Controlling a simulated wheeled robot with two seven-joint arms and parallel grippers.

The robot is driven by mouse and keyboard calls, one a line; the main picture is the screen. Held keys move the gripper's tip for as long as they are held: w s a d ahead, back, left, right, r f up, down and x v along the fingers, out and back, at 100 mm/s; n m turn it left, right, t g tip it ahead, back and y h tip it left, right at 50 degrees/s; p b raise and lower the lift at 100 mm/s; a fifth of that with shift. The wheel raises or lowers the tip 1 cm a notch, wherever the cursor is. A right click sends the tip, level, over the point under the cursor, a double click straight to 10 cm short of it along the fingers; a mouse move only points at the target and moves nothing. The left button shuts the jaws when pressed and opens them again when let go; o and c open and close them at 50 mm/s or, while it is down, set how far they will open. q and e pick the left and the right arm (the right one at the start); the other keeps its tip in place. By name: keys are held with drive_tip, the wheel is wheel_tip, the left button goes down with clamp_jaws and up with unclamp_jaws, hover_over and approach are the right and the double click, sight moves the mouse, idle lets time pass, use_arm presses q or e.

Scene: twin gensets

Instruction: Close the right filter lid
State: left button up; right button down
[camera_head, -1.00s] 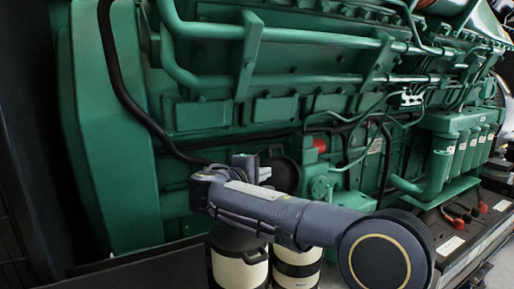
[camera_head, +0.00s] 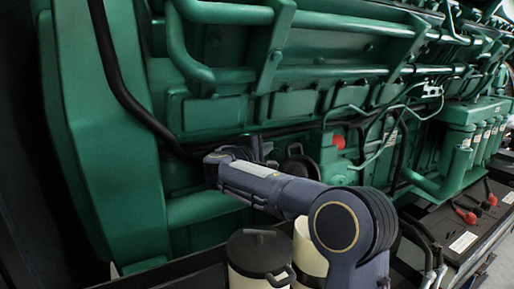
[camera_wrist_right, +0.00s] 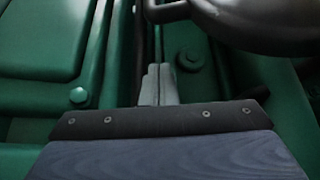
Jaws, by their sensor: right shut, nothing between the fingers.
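The right filter is a cream canister (camera_head: 308,254) at the bottom middle of the head view, partly hidden by my right arm. A dark round lid (camera_head: 301,168) stands raised behind and above my forearm; it looks like this filter's open lid, though its hinge is hidden. My right gripper (camera_head: 262,150) is to the left of the lid, in front of the green engine. In the right wrist view its fingers (camera_wrist_right: 158,84) are shut and empty. The dark lid (camera_wrist_right: 270,22) fills the upper right there, its handle (camera_wrist_right: 166,10) just beyond the fingertips. I cannot tell whether they touch.
A second cream canister (camera_head: 257,262) with its black lid (camera_head: 258,248) down stands to the left of the right filter. The green engine (camera_head: 110,150) with pipes and a black hose (camera_head: 125,90) closes off the back. Batteries with red terminals (camera_head: 464,214) lie at right.

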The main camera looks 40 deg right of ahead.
drive_tip(key=s, duration=0.1)
drive_tip(key=s+d, duration=0.1)
drive_tip(key=s+d+p, duration=0.1)
drive_tip(key=shift+s+r, duration=0.15)
drive_tip(key=shift+r, duration=0.1)
drive_tip(key=s+a+f+m+h+b, duration=0.1)
drive_tip(key=s+m+b, duration=0.4)
drive_tip(key=s+b, duration=0.5)
drive_tip(key=s+a+f+m+g+h+b, duration=0.1)
drive_tip(key=s+f+m+h+b, duration=0.2)
drive_tip(key=b, duration=2.1)
drive_tip(key=shift+s+a+f+m+h+b, duration=0.3)
drive_tip(key=shift+s+m+h, duration=1)
drive_tip(key=shift+s, duration=2.75)
